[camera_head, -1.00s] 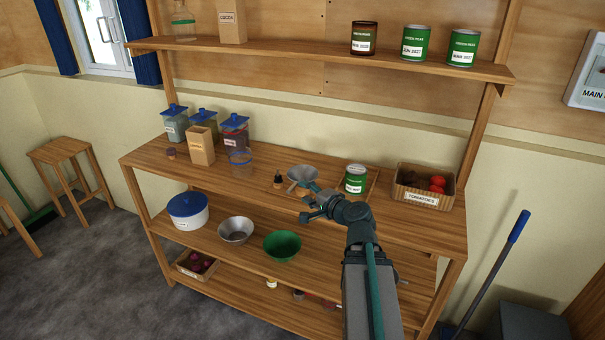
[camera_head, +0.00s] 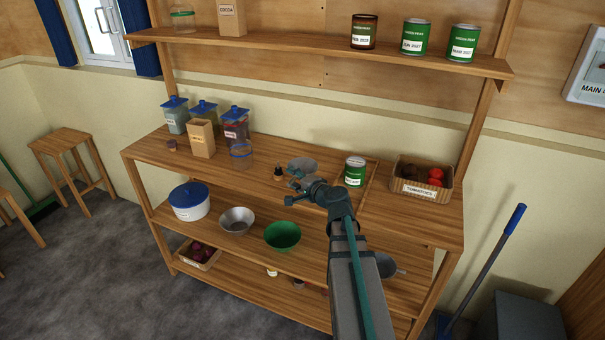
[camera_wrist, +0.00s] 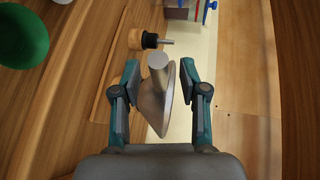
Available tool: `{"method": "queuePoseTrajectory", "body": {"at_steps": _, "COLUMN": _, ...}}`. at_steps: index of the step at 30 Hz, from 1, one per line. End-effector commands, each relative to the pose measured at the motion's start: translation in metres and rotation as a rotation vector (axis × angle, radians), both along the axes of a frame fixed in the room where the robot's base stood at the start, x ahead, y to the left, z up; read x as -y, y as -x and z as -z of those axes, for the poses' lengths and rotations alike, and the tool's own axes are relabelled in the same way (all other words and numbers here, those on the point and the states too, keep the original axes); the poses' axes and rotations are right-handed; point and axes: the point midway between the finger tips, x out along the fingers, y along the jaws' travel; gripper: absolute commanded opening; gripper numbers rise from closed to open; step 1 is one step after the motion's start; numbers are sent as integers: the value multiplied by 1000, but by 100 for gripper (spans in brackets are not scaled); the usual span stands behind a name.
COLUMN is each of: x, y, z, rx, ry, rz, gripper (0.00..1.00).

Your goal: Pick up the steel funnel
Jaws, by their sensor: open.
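The grey steel funnel (camera_head: 302,164) is on the wooden worktop, next to a small dark-topped item, partly hidden behind my gripper in the head view. My gripper (camera_wrist: 161,82) is open, with a finger on each side of the funnel. The left finger is close to the cone; I cannot tell whether it touches. In the head view my gripper (camera_head: 297,188) is just in front of the funnel.
A small dark-topped item (camera_wrist: 143,39) stands just beyond the funnel. A green can (camera_head: 355,172) is to its right, then a tomato crate (camera_head: 425,190). A clear blue-rimmed container (camera_head: 240,156) is to the left. Bowls stand on the shelf below.

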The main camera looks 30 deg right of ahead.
Motion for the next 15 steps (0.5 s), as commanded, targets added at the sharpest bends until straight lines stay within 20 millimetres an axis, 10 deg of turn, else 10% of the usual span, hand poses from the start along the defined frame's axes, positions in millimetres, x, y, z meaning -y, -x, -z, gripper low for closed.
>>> {"method": "queuePoseTrajectory", "body": {"at_steps": 10, "x": 0, "y": 1, "z": 0, "rx": 0, "ry": 0, "rz": 0, "gripper": 0}}
{"method": "queuePoseTrajectory", "body": {"at_steps": 15, "x": 0, "y": 1, "z": 0, "rx": 0, "ry": -1, "rz": 1, "gripper": 0}}
